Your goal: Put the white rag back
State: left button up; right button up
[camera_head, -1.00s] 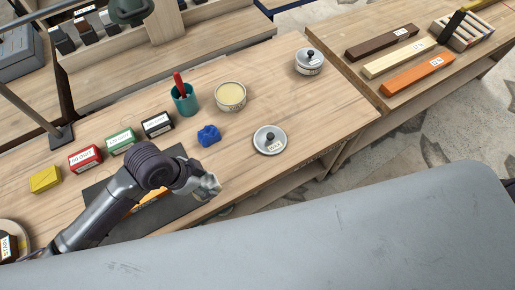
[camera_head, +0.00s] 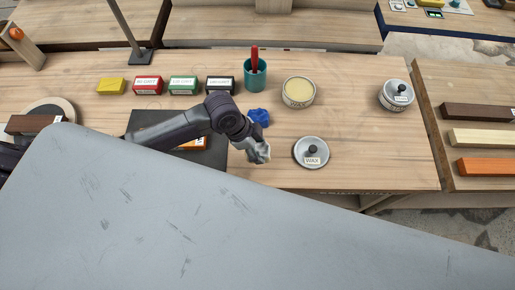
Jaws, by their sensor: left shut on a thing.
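My left gripper (camera_head: 259,152) is over the front part of the wooden bench (camera_head: 350,150), between the blue rag and the wax lid. It is shut on a small, pale, crumpled thing that looks like the white rag (camera_head: 264,154); the fingers hide most of it. A crumpled blue rag (camera_head: 259,117) lies on the bench just behind the gripper. My right gripper is not in view.
A lid marked WAX (camera_head: 311,153) lies right of the gripper; an open tin (camera_head: 298,92) and teal cup (camera_head: 255,75) stand behind. A dark mat (camera_head: 150,122) is under my arm. A large grey panel (camera_head: 180,220) fills the foreground.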

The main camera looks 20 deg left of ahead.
aim_at(257, 151)
pick_arm(q)
jog(key=shift+w+a+f, duration=0.25)
jog(key=shift+w+f, duration=0.15)
jog(key=shift+w, duration=0.1)
notch_tip(257, 151, down, 3)
jog(key=shift+f+p, duration=0.15)
jog(key=shift+p, duration=0.4)
jog(key=shift+f, duration=0.3)
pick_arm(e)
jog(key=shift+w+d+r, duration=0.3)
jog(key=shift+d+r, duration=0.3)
pick_arm(q)
jog(key=shift+f, duration=0.2)
jog(key=o, duration=1)
jog(key=shift+r, duration=0.1)
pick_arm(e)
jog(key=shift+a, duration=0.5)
pick_arm(q)
jog(key=shift+r, duration=0.1)
